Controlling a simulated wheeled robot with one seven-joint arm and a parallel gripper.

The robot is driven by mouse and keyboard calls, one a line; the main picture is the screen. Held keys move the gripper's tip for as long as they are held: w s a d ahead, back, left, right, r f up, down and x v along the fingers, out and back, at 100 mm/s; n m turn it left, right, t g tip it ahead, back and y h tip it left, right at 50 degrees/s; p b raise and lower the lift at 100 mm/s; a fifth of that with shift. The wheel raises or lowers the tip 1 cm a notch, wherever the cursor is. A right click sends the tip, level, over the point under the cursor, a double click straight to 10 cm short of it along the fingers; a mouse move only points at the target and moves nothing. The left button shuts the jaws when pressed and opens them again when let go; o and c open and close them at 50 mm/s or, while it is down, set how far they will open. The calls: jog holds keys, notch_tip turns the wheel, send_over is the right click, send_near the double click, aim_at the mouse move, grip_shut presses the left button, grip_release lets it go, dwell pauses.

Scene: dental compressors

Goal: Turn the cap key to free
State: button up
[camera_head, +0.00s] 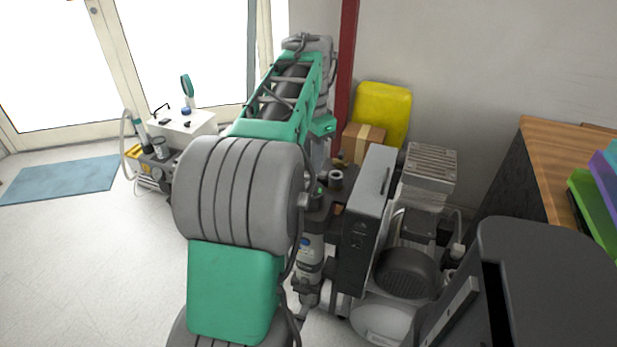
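I cannot make out the cap key for certain in this view. A dental unit with a white top (183,127) stands at the left, with a small blue cap (186,111) and dark small parts on it. A compressor with a grey upright box (366,230) and a dark ribbed motor (404,272) stands right of centre. A grey cylinder (309,255) stands upright beside it, partly hidden. My green and grey arm fills the middle and covers the space between the machines. My gripper does not show.
A wooden-topped counter (560,150) with coloured trays (592,205) is at the right. A yellow container (382,112) and a cardboard box (362,143) stand by the wall, near a dark red post (346,75). A blue mat (62,180) lies left; the floor around it is clear.

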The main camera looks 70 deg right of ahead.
aim_at(311, 181)
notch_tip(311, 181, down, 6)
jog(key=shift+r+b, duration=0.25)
jog(key=shift+b, duration=0.2)
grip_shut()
